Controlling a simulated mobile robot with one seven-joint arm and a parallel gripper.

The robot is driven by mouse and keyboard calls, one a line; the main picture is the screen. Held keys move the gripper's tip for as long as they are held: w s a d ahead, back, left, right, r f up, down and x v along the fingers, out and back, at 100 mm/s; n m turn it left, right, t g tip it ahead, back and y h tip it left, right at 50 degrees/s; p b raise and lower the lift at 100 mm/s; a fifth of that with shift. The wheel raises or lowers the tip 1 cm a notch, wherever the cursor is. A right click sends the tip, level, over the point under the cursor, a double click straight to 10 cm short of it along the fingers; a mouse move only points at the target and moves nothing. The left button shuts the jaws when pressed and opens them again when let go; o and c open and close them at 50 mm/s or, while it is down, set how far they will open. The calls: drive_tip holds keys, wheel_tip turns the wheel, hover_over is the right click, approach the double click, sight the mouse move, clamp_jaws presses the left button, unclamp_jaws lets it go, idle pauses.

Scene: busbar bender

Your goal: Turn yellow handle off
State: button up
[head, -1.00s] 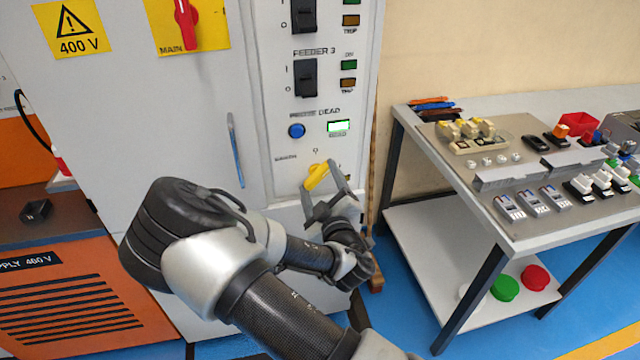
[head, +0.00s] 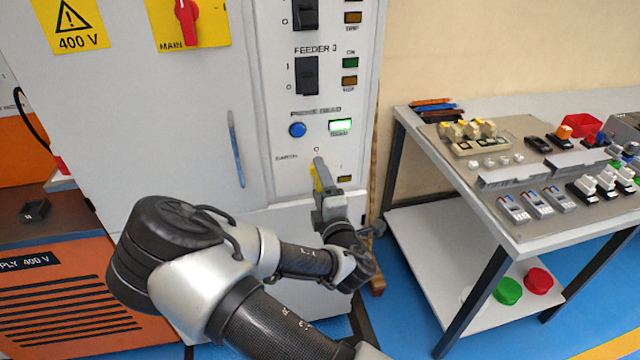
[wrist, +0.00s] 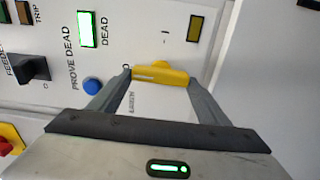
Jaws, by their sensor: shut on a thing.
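The yellow handle (wrist: 160,74) is on the lower part of the grey cabinet's control strip, by the EARTH label. My gripper (wrist: 162,78) is at the handle, with one finger at each end of it in the wrist view, and is shut on it. In the head view my gripper (head: 319,178) covers most of the yellow handle (head: 313,178), leaving a thin yellow strip at its left. The handle's exact angle is hard to tell in the head view.
Above are a blue button (head: 297,130), a lit green indicator (head: 340,125) and the black FEEDER 3 switch (head: 306,76). A red MAIN handle (head: 186,22) is at upper left. A workbench (head: 500,215) with several parts stands at right.

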idle(0.6)
drive_tip(key=o, duration=1.1)
drive_tip(key=shift+c, duration=0.2)
drive_tip(key=p+v, duration=0.8)
drive_tip(key=v, duration=0.9)
drive_tip(key=shift+s, duration=0.25)
drive_tip(key=shift+d+r, duration=0.1)
